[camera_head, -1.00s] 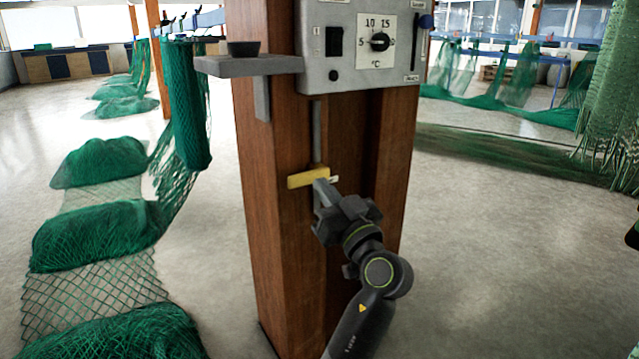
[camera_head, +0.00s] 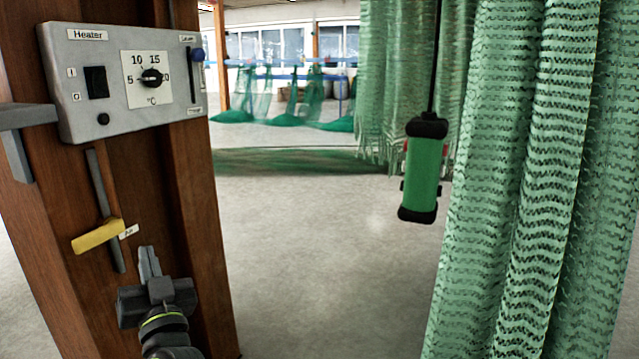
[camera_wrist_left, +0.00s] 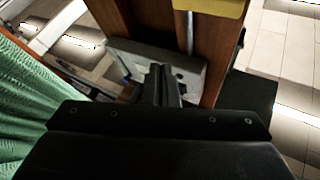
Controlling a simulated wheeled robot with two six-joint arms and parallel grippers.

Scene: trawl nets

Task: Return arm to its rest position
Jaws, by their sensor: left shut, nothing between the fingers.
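My left gripper (camera_head: 148,262) is at the bottom left of the head view, in front of the wooden post (camera_head: 190,230). Its fingers are closed together and hold nothing. It sits just below and right of a yellow lever handle (camera_head: 97,236) on a metal bar, apart from it. In the left wrist view the closed fingers (camera_wrist_left: 162,80) point toward the post, and the yellow handle (camera_wrist_left: 212,6) shows at the top edge. My right gripper is not in view.
A green hanging control (camera_head: 421,175) and long green nets (camera_head: 510,210) hang at right. Bare floor (camera_head: 320,270) lies between.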

